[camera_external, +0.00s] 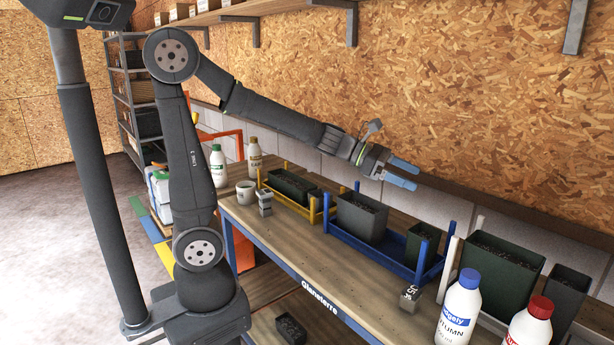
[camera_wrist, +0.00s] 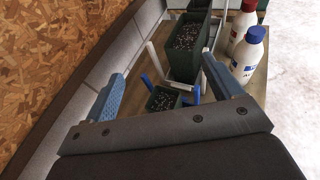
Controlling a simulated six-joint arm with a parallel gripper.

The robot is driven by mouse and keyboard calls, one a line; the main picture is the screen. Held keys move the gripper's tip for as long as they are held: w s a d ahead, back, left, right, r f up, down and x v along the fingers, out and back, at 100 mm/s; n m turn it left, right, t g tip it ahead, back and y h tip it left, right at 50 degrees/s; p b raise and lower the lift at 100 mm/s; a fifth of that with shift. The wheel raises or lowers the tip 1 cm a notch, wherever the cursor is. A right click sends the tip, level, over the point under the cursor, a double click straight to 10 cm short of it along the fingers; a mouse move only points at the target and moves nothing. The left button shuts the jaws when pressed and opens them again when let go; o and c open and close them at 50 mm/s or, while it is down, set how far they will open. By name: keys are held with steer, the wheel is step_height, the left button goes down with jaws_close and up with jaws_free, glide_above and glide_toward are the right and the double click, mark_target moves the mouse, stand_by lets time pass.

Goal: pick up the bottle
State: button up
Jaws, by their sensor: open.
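Several white bottles stand on the bench, and the task does not say which one. A blue-capped bottle (camera_external: 456,318) and a red-capped bottle (camera_external: 528,328) stand at the near right end. In the wrist view the blue-capped bottle (camera_wrist: 246,62) and the red-capped bottle (camera_wrist: 242,22) are at upper right, outside the fingers. A green-capped bottle (camera_external: 218,168) and a brown-capped bottle (camera_external: 254,155) stand at the far left end. My gripper (camera_external: 416,177) is open and empty, raised above the bench with blue fingers pointing right. Its fingers also show in the wrist view (camera_wrist: 160,85).
A blue rack (camera_external: 375,257) and a yellow rack (camera_external: 290,203) hold dark planters. A large soil-filled planter (camera_external: 497,265) stands behind the blue-capped bottle. A chipboard wall (camera_external: 480,90) rises behind the bench. The bench's front strip (camera_external: 300,249) is mostly clear.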

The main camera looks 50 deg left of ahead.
steer(key=s+d+f+m+g, duration=0.1)
steer(key=s+d+m+g, duration=0.1)
steer(key=s+d, duration=0.35)
steer(key=s+d+f+m+g, duration=0.1)
steer(key=s+d+g, duration=0.1)
steer(key=s, duration=0.6)
glide_toward(460, 309)
steer(key=w+d+f, duration=0.3)
steer(key=w+f, duration=0.2)
steer(key=shift+s+x, duration=0.25)
steer(key=shift+x, duration=1.1)
steer(key=shift+s+x, duration=0.2)
steer(key=shift+x, duration=1.1)
steer(key=shift+d+h, duration=0.1)
steer(key=shift+h, duration=0.2)
steer(key=shift+r, duration=0.1)
steer(key=c, duration=1.4)
